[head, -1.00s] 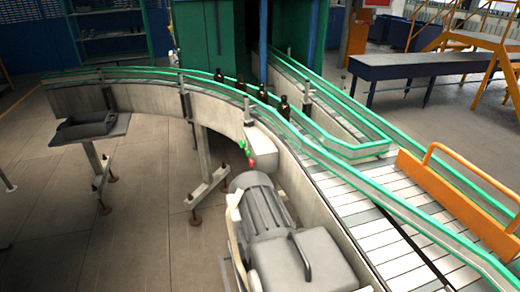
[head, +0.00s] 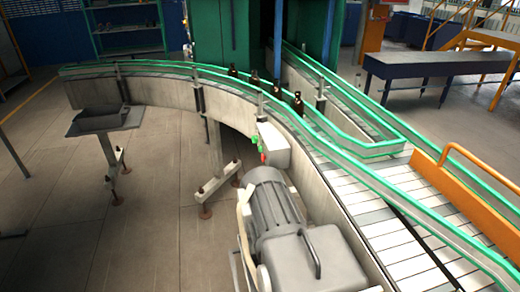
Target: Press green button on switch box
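The switch box (head: 274,145) is a small pale grey box on the outer side wall of the conveyor, near the middle of the head view. The green button (head: 255,139) shows as small green spots on the box's left face. A small red spot (head: 263,157) sits just below it. Neither of my grippers shows in this view.
A large grey motor (head: 275,210) stands in front of the switch box, close below it. The curved conveyor (head: 150,92) with green rails carries several amber bottles (head: 298,103). A grey tray stand (head: 104,120) is at left. Open floor (head: 150,220) lies left of the motor.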

